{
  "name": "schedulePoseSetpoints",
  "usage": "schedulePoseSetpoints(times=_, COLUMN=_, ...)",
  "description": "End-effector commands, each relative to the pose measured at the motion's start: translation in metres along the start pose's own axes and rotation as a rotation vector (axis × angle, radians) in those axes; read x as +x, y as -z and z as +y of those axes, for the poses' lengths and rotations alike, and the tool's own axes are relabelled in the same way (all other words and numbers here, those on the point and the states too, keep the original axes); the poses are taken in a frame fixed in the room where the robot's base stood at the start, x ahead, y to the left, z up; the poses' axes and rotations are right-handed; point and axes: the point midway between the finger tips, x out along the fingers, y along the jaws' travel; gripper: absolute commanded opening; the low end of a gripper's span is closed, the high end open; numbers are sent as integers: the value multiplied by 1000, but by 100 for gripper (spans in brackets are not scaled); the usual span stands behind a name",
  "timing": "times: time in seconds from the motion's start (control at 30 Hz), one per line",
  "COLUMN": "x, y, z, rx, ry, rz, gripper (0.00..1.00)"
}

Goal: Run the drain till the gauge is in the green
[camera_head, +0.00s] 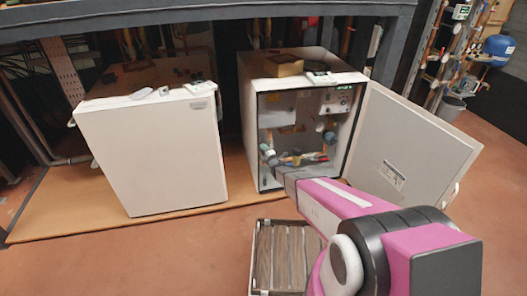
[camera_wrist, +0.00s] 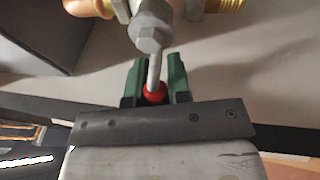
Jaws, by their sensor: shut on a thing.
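The open heat pump cabinet (camera_head: 247,125) stands right of centre, with its door (camera_head: 415,135) swung out to the right. Inside are pipes, fittings and a small control panel (camera_head: 337,100) with a green-lit display. I cannot make out a gauge reading. In the wrist view, a metal valve lever (camera_wrist: 154,68) with a red knob (camera_wrist: 155,94) hangs below a hex nut (camera_wrist: 148,38) on brass and grey pipework. My gripper (camera_wrist: 158,82) has green fingers on either side of the lever, shut on it near the knob.
A closed white heat pump (camera_head: 160,155) stands to the left on a wooden board (camera_head: 60,205). A slatted crate (camera_head: 257,255) lies on the floor in front of the open cabinet, partly behind my arm. A blue tank (camera_head: 497,47) hangs at the far right.

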Motion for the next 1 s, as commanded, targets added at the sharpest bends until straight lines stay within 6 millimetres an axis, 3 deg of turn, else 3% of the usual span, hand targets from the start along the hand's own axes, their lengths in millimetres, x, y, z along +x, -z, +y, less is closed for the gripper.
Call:
schedulePoseSetpoints(times=0.6, x=0, y=0, z=2, rx=52, ry=-12, rz=-11, gripper=0)
schedulePoseSetpoints(times=0.63, x=0, y=0, z=2, rx=52, ry=-12, rz=-11, gripper=25)
schedulePoseSetpoints(times=0.7, x=0, y=0, z=2, rx=51, ry=-12, rz=-11, gripper=43)
schedulePoseSetpoints(times=1.0, x=-1, y=0, z=2, rx=49, ry=-12, rz=-10, gripper=43)
